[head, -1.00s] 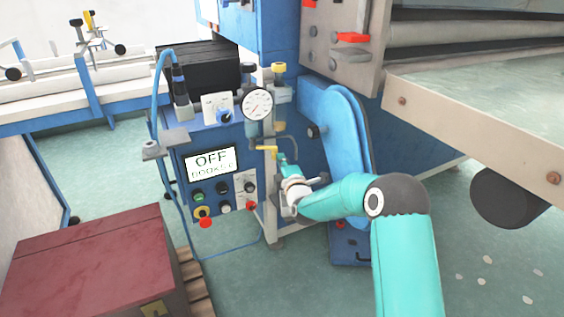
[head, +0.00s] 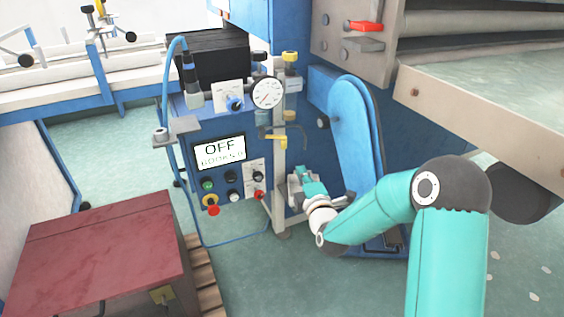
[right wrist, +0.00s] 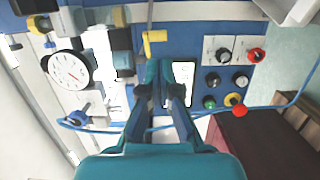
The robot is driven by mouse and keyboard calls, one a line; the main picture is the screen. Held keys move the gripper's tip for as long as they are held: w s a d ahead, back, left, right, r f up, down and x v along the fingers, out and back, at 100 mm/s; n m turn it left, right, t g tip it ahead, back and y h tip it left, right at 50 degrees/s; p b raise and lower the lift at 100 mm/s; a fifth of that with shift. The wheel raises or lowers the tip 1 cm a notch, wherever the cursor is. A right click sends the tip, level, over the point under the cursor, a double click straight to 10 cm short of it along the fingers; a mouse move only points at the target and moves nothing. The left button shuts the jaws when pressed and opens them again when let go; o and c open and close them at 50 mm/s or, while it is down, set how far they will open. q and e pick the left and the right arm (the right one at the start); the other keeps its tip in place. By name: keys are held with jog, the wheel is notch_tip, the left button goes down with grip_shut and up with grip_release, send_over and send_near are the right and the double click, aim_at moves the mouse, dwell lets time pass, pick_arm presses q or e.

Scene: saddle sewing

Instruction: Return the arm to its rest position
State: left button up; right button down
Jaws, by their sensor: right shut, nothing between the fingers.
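My right arm is teal and comes in from the lower right in the head view. Its gripper (head: 305,180) is beside the right edge of the blue control panel (head: 182,143), below the yellow valve handle (head: 277,141). In the right wrist view the gripper (right wrist: 165,68) is shut and empty, its fingertips together just below the yellow handle (right wrist: 154,36). The panel's display (head: 220,151) reads OFF above a line too blurred to read. The display is partly hidden behind the fingers in the right wrist view (right wrist: 184,72). My left gripper is not in view.
A pressure gauge (head: 267,92) stands above the panel. Coloured knobs and a red button (head: 214,211) sit low on it. A blue cable (head: 165,95) hangs at its left. A dark red box (head: 95,250) is at lower left. A grey-green table (head: 500,90) juts in at right.

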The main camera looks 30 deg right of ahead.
jog(key=shift+s+a, duration=0.1)
jog(key=shift+s, duration=0.1)
jog(key=s+a+f+g+y, duration=0.3)
jog(key=a+f+g+y, duration=0.25)
jog(key=a+f, duration=1.2)
jog(key=s+a+f+m+g+y, duration=0.25)
jog(key=s+a+f, duration=0.25)
jog(key=s+f, duration=0.4)
jog(key=s+a+f+m+g+y, duration=0.1)
jog(key=s+a+f+m+g, duration=0.25)
jog(key=s+m, duration=0.4)
jog(key=s+a+f+m+g+y, duration=0.1)
jog(key=s+a+f+m+g, duration=0.1)
jog(key=s+f+m+g, duration=0.5)
notch_tip(320, 180, up, 35)
jog(key=s+t+p, duration=0.1)
jog(key=t+p, duration=0.1)
jog(key=p, duration=3)
jog(key=shift+s+r+n, duration=0.15)
jog(key=shift+s+n, duration=0.1)
jog(key=shift+n, duration=0.15)
